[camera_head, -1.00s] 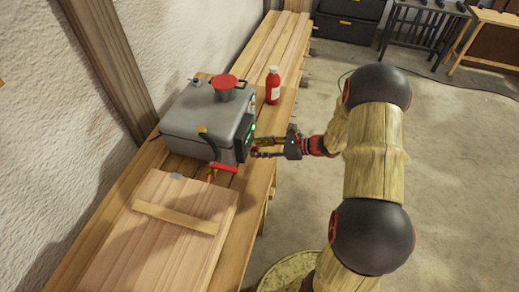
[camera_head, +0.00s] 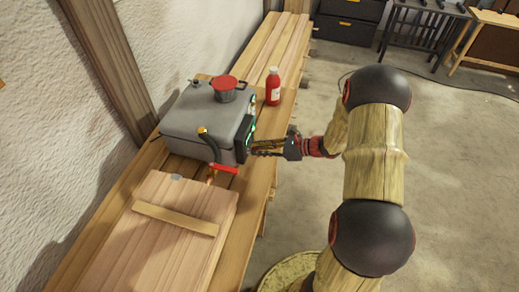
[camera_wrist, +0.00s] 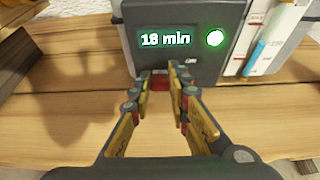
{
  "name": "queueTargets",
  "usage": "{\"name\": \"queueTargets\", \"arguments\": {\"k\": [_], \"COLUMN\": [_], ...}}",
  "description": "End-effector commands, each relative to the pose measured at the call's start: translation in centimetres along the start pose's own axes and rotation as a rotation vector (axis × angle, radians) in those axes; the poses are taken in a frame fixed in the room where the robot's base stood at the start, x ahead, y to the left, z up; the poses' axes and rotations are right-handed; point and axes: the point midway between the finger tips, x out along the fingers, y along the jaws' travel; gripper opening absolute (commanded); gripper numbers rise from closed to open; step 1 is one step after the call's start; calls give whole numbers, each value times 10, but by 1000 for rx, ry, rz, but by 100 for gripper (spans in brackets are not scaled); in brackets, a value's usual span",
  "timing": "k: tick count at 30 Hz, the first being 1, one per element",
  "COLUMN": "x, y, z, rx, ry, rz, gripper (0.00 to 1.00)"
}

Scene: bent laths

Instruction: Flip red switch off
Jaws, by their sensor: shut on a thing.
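A grey machine (camera_head: 200,122) stands on the workbench. The wrist view shows its dark front panel (camera_wrist: 195,62) with a lit "18 min" readout (camera_wrist: 165,39) and a bright green-white light (camera_wrist: 215,38). My gripper (camera_head: 256,147) is at this panel, and its fingers also show in the wrist view (camera_wrist: 168,78). They are drawn together low on the panel, below the readout. A small red part, seemingly the red switch (camera_wrist: 160,83), shows between the fingertips. The fingers hide most of it, so its position cannot be told.
A red bottle (camera_head: 273,87) stands behind the machine, and a red-lidded pot (camera_head: 225,90) sits on top. A red-handled tool (camera_head: 222,169) lies nearer, beside a wooden board (camera_head: 165,240). The floor (camera_head: 440,160) right of the bench is clear.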

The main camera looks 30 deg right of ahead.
Motion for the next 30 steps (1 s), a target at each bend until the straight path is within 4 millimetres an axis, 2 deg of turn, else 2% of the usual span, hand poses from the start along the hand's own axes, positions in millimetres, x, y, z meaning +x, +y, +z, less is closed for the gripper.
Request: {"name": "queueTargets", "arguments": {"k": [11,30], "x": [0,7], "y": [0,0], "z": [-8,-37], "rx": [3,4], "ry": [-70,-554], "rz": [-1,0], "gripper": [0,0]}}
